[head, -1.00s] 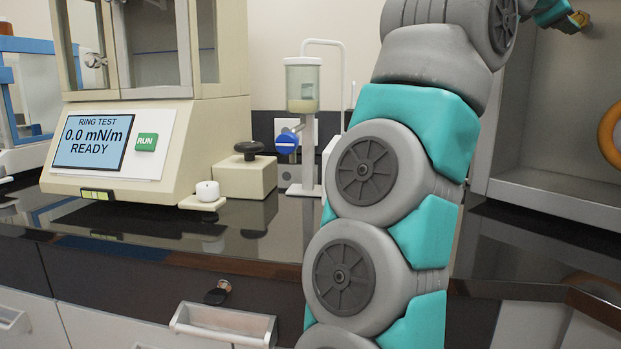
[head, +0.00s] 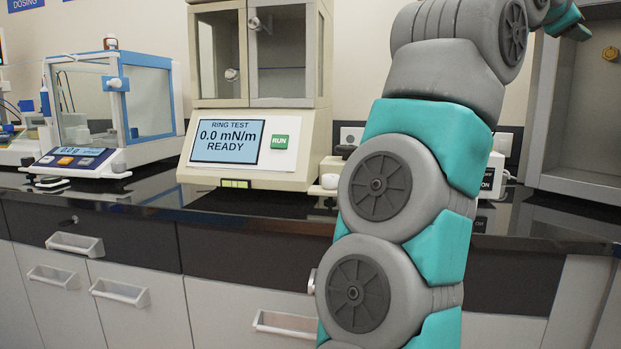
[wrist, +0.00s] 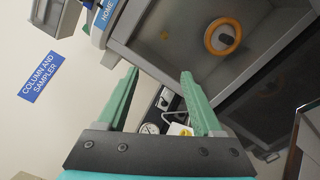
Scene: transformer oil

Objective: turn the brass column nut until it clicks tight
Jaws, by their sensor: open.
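A small brass nut-like piece (head: 610,53) shows at the right edge of the head view, on the inner back wall of a grey open cabinet (head: 553,100). I cannot tell for sure that it is the column nut. My gripper (wrist: 158,73) is open and empty in the wrist view, its two green fingers spread apart. The wrist view also shows the cabinet's dim inside with an orange ring (wrist: 223,37) around a dark centre, beyond the fingertips. The gripper is apart from both. In the head view only part of its teal end shows, at the top right.
A ring test instrument (head: 305,150) reading 0.0 mN/m READY and a blue-framed balance (head: 172,105) stand on the black counter (head: 150,195). Drawers with handles (head: 120,292) lie below. A blue COLUMN AND SAMPLER sign (wrist: 39,77) is on the wall.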

